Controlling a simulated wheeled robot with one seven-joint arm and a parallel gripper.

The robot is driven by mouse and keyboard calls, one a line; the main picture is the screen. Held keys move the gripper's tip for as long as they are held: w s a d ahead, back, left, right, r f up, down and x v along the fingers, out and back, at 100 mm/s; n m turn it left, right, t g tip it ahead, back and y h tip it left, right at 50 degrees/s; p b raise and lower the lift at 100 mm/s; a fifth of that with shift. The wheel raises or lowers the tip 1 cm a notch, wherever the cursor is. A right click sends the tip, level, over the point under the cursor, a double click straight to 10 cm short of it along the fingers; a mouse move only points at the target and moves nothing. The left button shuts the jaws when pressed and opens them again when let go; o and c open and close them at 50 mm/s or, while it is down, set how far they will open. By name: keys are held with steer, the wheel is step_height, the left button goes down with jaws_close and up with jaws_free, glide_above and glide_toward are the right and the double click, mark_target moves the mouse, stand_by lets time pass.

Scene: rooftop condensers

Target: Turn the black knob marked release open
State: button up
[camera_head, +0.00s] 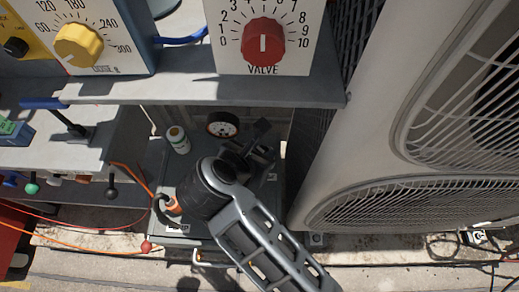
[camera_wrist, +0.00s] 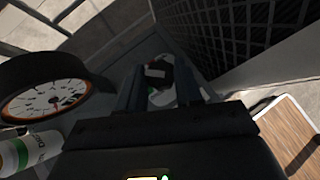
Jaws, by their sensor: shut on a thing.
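My gripper (camera_head: 262,146) reaches down over the grey lower unit, below the shelf, in the head view. In the wrist view its two dark fingers (camera_wrist: 160,84) are shut on a small black knob (camera_wrist: 157,70), one finger on each side. A pale plate with a bit of red shows around the knob. The knob's marking cannot be read, and its turn angle is unclear. In the head view the gripper and wrist hide the knob.
A round gauge (camera_head: 222,124) stands close to the gripper's left and shows large in the wrist view (camera_wrist: 45,98). The shelf edge (camera_head: 215,92) lies above; a large condenser (camera_head: 400,120) stands at right.

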steer(key=shift+r+p, duration=0.1)
steer(key=shift+p, duration=0.35)
steer(key=n+p, duration=0.1)
steer(key=n+y+p, duration=0.1)
steer(key=shift+s+d+r+t+p, duration=0.1)
steer(key=shift+d+r+t+p, duration=0.1)
steer(key=shift+t+p, duration=0.15)
steer(key=n+y+p, duration=0.2)
steer(key=p, duration=0.2)
steer(key=shift+d+t, duration=0.1)
steer(key=shift+t, duration=0.15)
steer(key=n+y+p, duration=0.1)
steer(key=n+p, duration=0.1)
steer(key=p, duration=0.1)
steer(key=shift+d+y, duration=0.1)
steer(key=shift+y, duration=0.2)
steer(key=shift+f+n+y+p, duration=0.25)
steer(key=shift+n+y+p, duration=0.5)
steer(key=shift+p, duration=0.6)
steer(key=shift+n, duration=0.25)
steer(key=shift+f, duration=0.1)
steer(key=o, duration=1)
steer(key=shift+o, duration=0.2)
